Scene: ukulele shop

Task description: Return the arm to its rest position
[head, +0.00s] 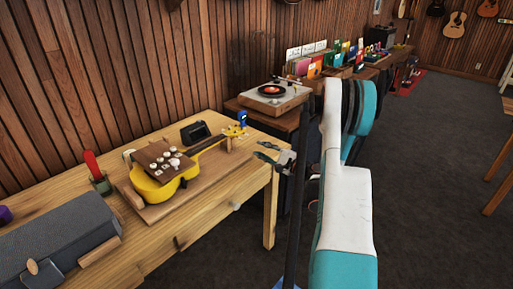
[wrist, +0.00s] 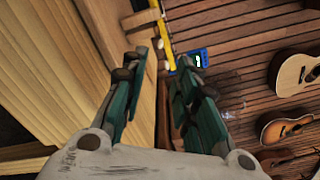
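My gripper (wrist: 158,72) is open and empty in the wrist view, its two teal fingers apart with nothing between them. In the head view my gripper (head: 268,154) is small, by the right end of the wooden workbench (head: 222,203), right of the ukulele's head. My white and teal arm fills the right middle of the head view. The yellow ukulele (head: 150,190) lies on a wooden board on the bench, with a brown block and several pale knobs on its body. A blue clip-on device (head: 242,118) is at its head; it also shows beyond the fingers in the wrist view (wrist: 192,60).
A turntable (head: 272,97) stands on a dark stand behind the bench end. A red-handled tool in a pot (head: 98,175) and a grey case (head: 60,240) are on the bench's left. Record sleeves (head: 310,62) stand farther back. Dark floor at right is open.

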